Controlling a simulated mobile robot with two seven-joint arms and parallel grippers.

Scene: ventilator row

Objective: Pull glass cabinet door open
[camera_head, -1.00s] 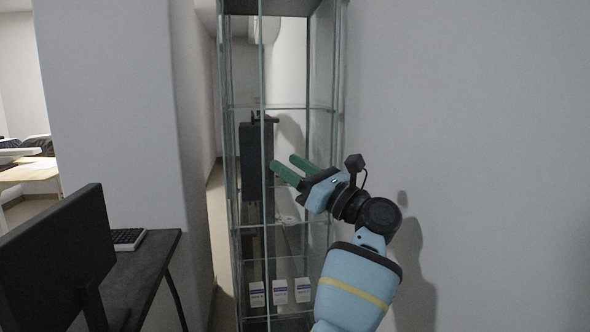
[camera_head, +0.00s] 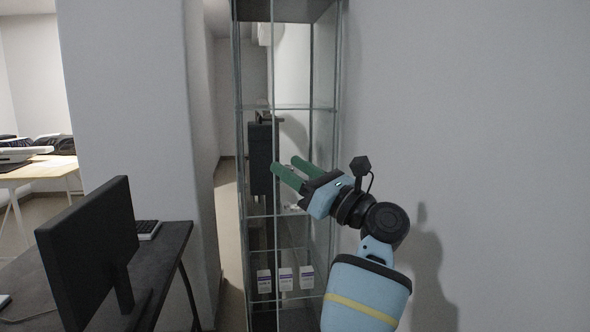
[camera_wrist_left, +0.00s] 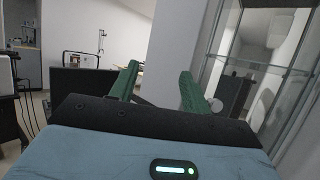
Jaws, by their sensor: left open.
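The tall glass cabinet (camera_head: 310,107) stands against the wall in the middle of the head view, with thin dark frame edges and glass shelves. Its glass is see-through, and I cannot tell which pane is the door or whether it is ajar. My left gripper (camera_head: 284,164) has two green fingers, apart and empty, in front of the cabinet at mid height, pointing left. Their tips overlap a vertical glass edge (camera_head: 274,130) in the picture; contact cannot be told. In the left wrist view the cabinet (camera_wrist_left: 258,66) is right of the fingers (camera_wrist_left: 158,75). My right gripper is not seen.
Several small white boxes (camera_head: 286,279) stand on a low cabinet shelf. A dark desk (camera_head: 165,262) with a black monitor (camera_head: 90,250) is at the lower left. A wall pillar (camera_head: 130,110) stands left of the cabinet, with a narrow gap between. Bare wall (camera_head: 480,120) fills the right.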

